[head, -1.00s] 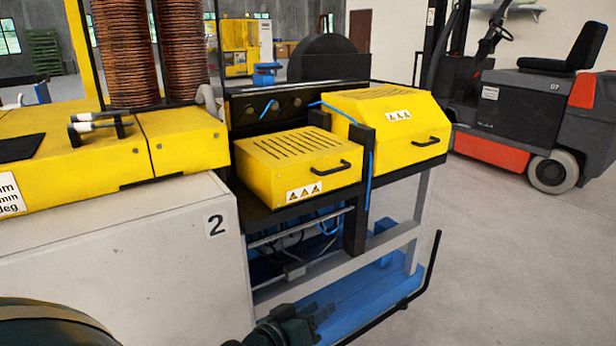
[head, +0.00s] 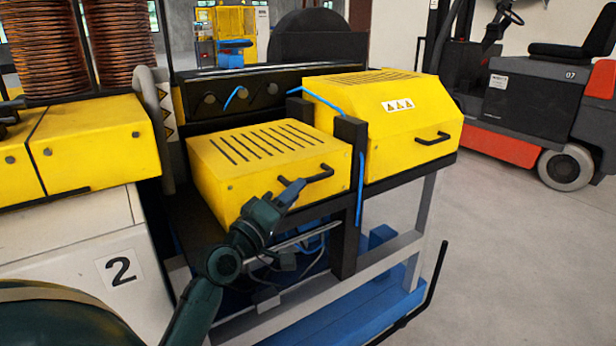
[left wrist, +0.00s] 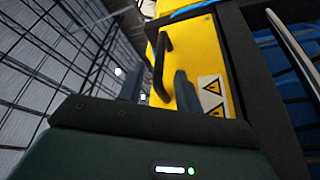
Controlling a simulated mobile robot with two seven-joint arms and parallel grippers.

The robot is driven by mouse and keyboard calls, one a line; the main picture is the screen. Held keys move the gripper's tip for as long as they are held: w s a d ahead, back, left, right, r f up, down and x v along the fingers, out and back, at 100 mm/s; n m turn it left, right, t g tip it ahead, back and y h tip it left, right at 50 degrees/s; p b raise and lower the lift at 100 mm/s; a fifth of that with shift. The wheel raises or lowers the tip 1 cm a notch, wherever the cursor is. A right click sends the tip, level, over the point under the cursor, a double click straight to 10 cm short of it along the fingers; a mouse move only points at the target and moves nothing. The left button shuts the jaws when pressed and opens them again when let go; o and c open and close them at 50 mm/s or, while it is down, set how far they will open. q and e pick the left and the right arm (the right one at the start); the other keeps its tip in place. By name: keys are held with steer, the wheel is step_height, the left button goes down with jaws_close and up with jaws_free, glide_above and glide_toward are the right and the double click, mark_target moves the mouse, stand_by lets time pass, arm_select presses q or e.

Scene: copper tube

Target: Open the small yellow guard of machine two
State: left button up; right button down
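The small yellow guard (head: 265,160) of machine two is a low box with slots on top, and it looks closed. Its black bar handle (head: 321,174) is on the front face. The handle also shows in the left wrist view (left wrist: 160,62), with warning labels on the yellow face beside it. My left gripper (head: 292,190) is at the handle's left end in the head view. In the left wrist view its two fingers (left wrist: 158,84) are apart, with the handle seen between them. I cannot tell whether they touch it. My right gripper is in neither view.
A larger yellow guard (head: 385,115) with its own handle stands to the right, past a black post (head: 347,190). A white cabinet marked 2 (head: 85,265) is at the left. A forklift (head: 535,110) stands at the back right; the floor (head: 510,260) before it is clear.

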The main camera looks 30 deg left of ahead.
mark_target(309, 180)
arm_select(q)
steer(key=x, duration=0.5)
steer(key=shift+w+d, duration=0.1)
steer(key=shift+w, duration=0.3)
steer(key=shift+c, duration=0.3)
jaws_close()
